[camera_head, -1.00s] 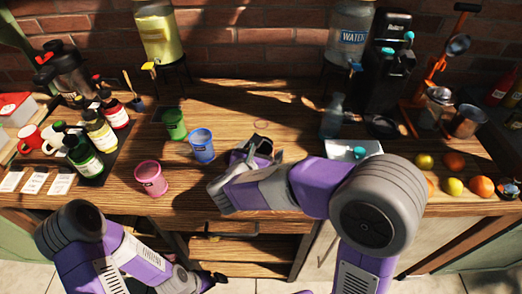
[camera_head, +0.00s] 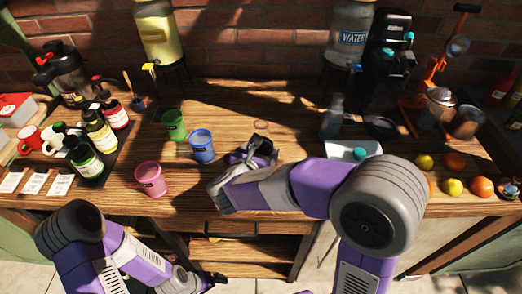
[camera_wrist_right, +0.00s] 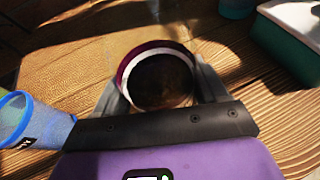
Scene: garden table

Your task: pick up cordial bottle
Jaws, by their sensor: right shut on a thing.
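My right gripper (camera_head: 258,150) is low over the middle of the table. In the right wrist view its fingers (camera_wrist_right: 160,95) are shut on a round thing (camera_wrist_right: 160,82) with a maroon rim, a pale band and a dark middle. I cannot tell whether it is a cordial bottle; the gripper mostly hides it in the head view. Several bottles stand at the left: a green one (camera_head: 85,160), a pale yellow one (camera_head: 100,132) and a red one (camera_head: 115,115). My left gripper (camera_head: 212,281) is low in front of the table; its fingers are too small to read.
A blue cup (camera_head: 202,147), a green cup (camera_head: 174,125) and a pink cup (camera_head: 150,178) stand left of my right gripper. A clear bluish bottle (camera_head: 332,118) and a white box (camera_head: 350,149) are to its right. Several fruits (camera_head: 453,187) lie far right.

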